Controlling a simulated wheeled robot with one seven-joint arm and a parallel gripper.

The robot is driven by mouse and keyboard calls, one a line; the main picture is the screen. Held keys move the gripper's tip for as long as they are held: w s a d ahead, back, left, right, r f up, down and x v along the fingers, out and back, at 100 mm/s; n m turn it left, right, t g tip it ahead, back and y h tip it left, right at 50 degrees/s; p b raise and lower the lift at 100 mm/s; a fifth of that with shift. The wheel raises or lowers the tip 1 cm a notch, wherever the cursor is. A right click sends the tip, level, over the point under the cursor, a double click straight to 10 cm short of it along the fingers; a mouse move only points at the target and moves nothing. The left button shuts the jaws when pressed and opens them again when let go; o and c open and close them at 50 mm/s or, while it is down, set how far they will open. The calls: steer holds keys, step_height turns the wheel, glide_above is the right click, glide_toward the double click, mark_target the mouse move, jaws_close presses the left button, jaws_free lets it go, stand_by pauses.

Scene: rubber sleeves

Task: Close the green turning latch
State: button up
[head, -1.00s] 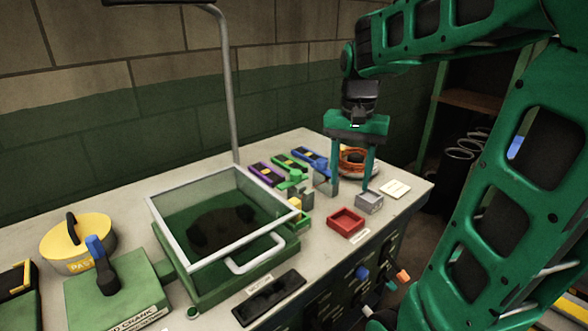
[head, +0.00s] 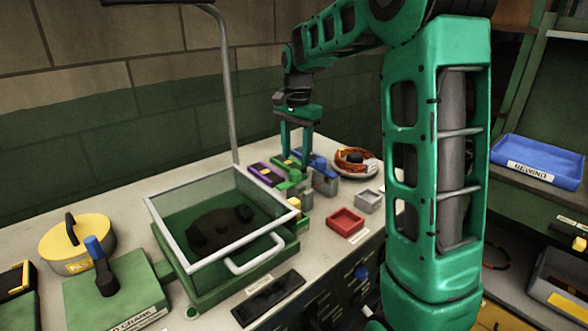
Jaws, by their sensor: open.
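The green turning latch (head: 294,176) is at the back right of the bench, among a row of coloured latches. Its small green knob sits above a grey block, with a green plate behind it. My gripper (head: 296,158) points down with its fingers open, over the green latch area. The fingertips hide part of the latch and its plate. I cannot tell whether they touch it or which way the latch is turned.
A purple latch plate (head: 265,173) is just left and a blue latch (head: 322,166) just right. A glass-lidded green box (head: 228,265) stands in front left. A red tray (head: 345,222), a grey tray (head: 369,201) and an orange coil (head: 356,160) are to the right.

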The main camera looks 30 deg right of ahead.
mark_target(295, 171)
steer(key=shift+f, duration=2.55)
steer(key=c, duration=1)
